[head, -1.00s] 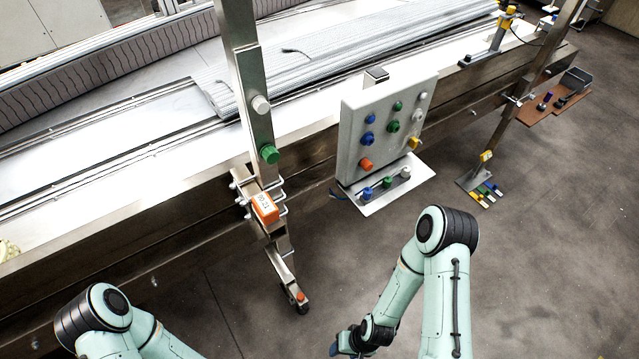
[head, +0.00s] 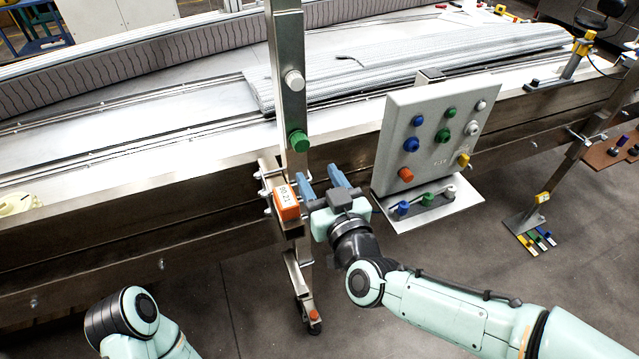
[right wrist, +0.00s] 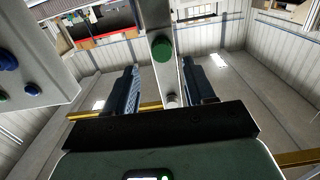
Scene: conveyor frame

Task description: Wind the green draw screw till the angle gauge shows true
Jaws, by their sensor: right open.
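The green draw screw (head: 299,141) is a round green knob on the upright metal post, below a white-grey knob (head: 294,80). The orange angle gauge (head: 288,204) is fixed lower on the post. Its small digits look like 90.21, but I cannot read them surely. My right gripper (head: 321,178) is open and empty, its blue fingers just below and right of the green screw, beside the gauge. In the right wrist view the green screw (right wrist: 162,48) shows between and beyond the two fingers (right wrist: 160,80), apart from them. My left gripper is out of view; only its arm shows.
A grey panel (head: 430,140) with coloured knobs stands close right of my right gripper, above a plate (head: 436,212) with more knobs. The conveyor frame (head: 110,210) runs behind the post.

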